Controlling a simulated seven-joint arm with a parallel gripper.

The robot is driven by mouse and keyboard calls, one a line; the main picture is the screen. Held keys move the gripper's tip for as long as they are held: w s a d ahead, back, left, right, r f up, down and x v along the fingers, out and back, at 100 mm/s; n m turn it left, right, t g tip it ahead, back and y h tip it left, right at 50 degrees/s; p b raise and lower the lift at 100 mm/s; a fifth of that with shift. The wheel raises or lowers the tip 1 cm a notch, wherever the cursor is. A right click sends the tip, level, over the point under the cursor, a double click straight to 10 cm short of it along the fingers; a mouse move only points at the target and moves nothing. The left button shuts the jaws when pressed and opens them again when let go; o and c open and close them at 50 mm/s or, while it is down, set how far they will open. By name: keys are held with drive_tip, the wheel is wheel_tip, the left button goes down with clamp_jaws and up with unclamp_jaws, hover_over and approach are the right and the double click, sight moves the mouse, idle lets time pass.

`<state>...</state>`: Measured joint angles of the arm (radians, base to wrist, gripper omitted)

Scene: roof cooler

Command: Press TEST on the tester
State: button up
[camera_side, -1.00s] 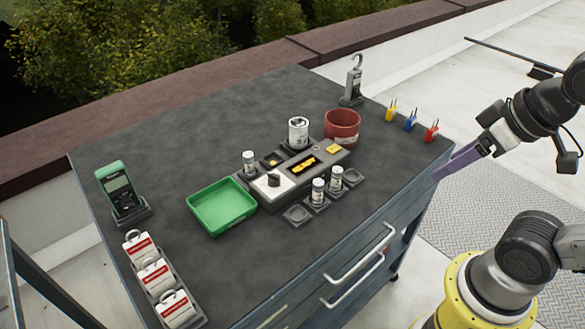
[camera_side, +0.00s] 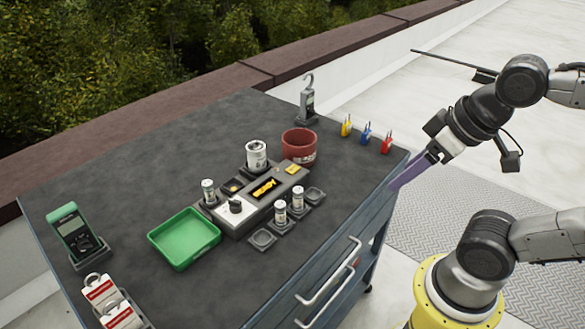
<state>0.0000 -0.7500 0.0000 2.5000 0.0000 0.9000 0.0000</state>
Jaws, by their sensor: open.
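The tester appears to be the long grey box (camera_side: 240,222) in the middle of the table. It has a white panel with a dark knob (camera_side: 235,206), a dark window with a yellow shape (camera_side: 265,187) and a yellow block (camera_side: 292,169) at its far right end. Labels are too small to read, so I cannot tell which part is TEST. My gripper (camera_side: 407,173), with purple fingers, is at the table's right edge, well to the right of the box. It is open, touches nothing I can make out, and seems empty.
A red pot (camera_side: 299,146) and a white can (camera_side: 256,155) stand behind the box. Small cylinders (camera_side: 280,212) stand in holders in front. A green tray (camera_side: 183,238), green meter (camera_side: 76,233), colored padlocks (camera_side: 366,134) and a hooked device (camera_side: 307,102) surround it.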

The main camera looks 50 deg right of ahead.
clamp_jaws()
idle(1.5)
